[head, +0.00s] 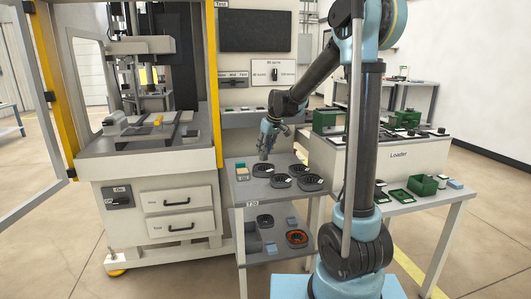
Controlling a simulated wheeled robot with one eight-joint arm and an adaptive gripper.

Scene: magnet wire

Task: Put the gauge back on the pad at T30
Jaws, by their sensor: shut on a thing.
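My gripper (264,153) points down over the left back part of the top shelf (246,194) of a grey two-level stand. A label T30 (252,204) is on the front edge of that shelf. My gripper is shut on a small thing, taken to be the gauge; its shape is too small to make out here. I cannot tell whether it touches the shelf. The pad is not clear at this size. A small box with a green top (242,173) stands left of my gripper.
Several dark round trays (281,181) fill the middle and right of the top shelf. The lower shelf holds a tray with orange contents (297,238). A machine with an open door stands left. The Loader bench (398,155) is right, behind my arm.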

